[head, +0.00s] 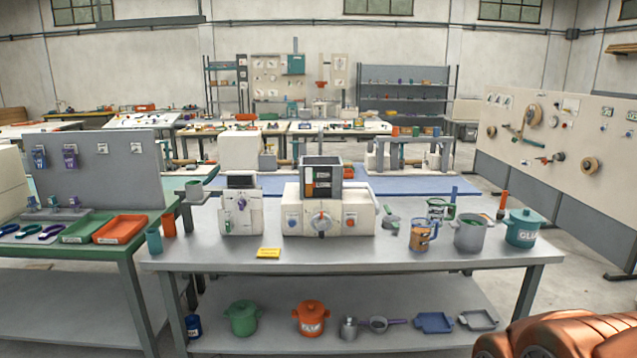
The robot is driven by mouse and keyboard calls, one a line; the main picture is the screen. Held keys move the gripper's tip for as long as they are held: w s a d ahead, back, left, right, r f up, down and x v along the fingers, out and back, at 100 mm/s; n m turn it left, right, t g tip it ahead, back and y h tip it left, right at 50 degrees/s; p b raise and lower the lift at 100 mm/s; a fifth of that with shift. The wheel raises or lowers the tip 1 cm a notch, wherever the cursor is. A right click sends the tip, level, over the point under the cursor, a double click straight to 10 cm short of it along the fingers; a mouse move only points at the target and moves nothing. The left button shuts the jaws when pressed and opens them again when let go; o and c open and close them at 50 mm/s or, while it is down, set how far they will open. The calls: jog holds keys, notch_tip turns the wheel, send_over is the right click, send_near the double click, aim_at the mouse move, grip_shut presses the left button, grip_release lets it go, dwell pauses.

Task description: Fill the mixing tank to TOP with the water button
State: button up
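The mixing tank (336,170) is a dark grey, open-topped box on a white machine (364,219) in the middle of the grey table. Coloured marks and small plates show on the tank's front, too small to read. I cannot tell the water level. The machine's front has a blue button (292,221) at left, a round dial (321,224) with a red pointer in the middle, and an orange button (350,220) at right. I cannot read which button is for water. My gripper is not in view; an orange part at bottom right seems to be mine.
A smaller white device (241,216) stands left of the machine. A yellow label (268,253) lies in front. A grey pot (469,234), a teal GLUE pot (522,228) and cups stand at right. The table's front strip is mostly clear.

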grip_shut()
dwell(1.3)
